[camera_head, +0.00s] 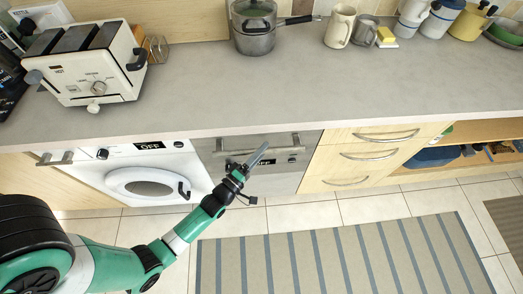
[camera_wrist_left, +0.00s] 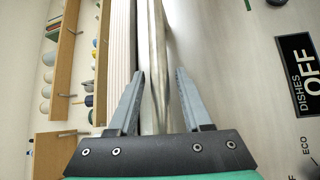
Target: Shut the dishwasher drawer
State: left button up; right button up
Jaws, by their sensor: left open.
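The dishwasher (camera_head: 283,178) has a grey metal front under the counter, between the washing machine and the wooden drawers. Its front stands upright in the head view, and no drawer or rack inside it is visible. A horizontal bar handle (camera_head: 285,141) runs along its top. My left gripper (camera_head: 262,150) is at the handle, in front of the panel. In the left wrist view, the open fingers (camera_wrist_left: 158,90) lie on either side of the metal handle bar (camera_wrist_left: 155,45), apparently not clamped on it. The panel display (camera_wrist_left: 302,75) reads DISHES OFF. My right gripper is not in view.
The washing machine (camera_head: 150,180) stands left of the dishwasher. The wooden drawers (camera_head: 360,155) on the right are shut. The counter (camera_head: 250,90) overhangs above and carries a toaster (camera_head: 90,65) and a pot (camera_head: 254,35). A striped rug (camera_head: 340,255) lies on the clear floor.

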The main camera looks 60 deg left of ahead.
pick_arm(q)
jog(key=shift+o, duration=0.3)
jog(key=v, duration=1.1)
jog(key=shift+s, duration=0.3)
jog(key=shift+d, duration=0.1)
